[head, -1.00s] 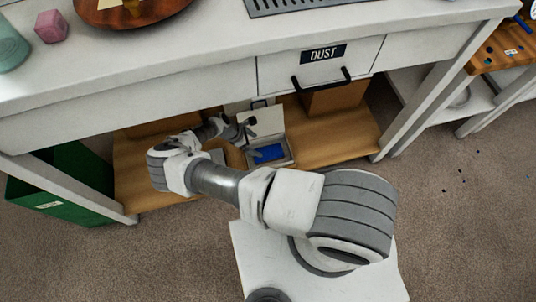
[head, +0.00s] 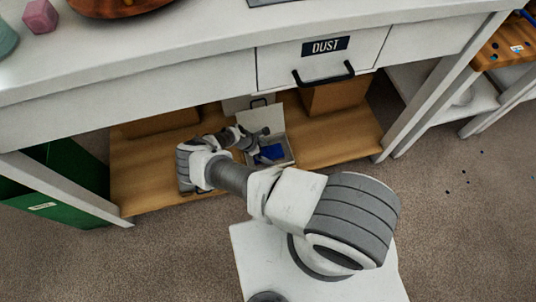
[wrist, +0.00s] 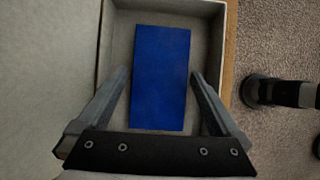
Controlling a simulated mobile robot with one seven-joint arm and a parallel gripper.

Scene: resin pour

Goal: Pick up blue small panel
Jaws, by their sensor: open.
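The blue small panel (wrist: 160,75) lies flat in a light open box (wrist: 213,50). In the wrist view it is between the two fingers of my gripper (wrist: 160,80), which is open. The left finger is close to the panel's left edge, and the right finger is close to its right edge; I cannot tell whether either touches. In the head view the panel (head: 272,152) shows as a blue patch in the box (head: 288,163) on the lower shelf, partly hidden by my gripper (head: 263,146) and arm.
The wooden shelf (head: 335,140) lies under a white table with a drawer marked DUST (head: 325,60). A brown box (head: 335,95) stands at the back right of the shelf. A green bin (head: 60,190) stands at the left. The table leg (head: 440,85) bounds the right side.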

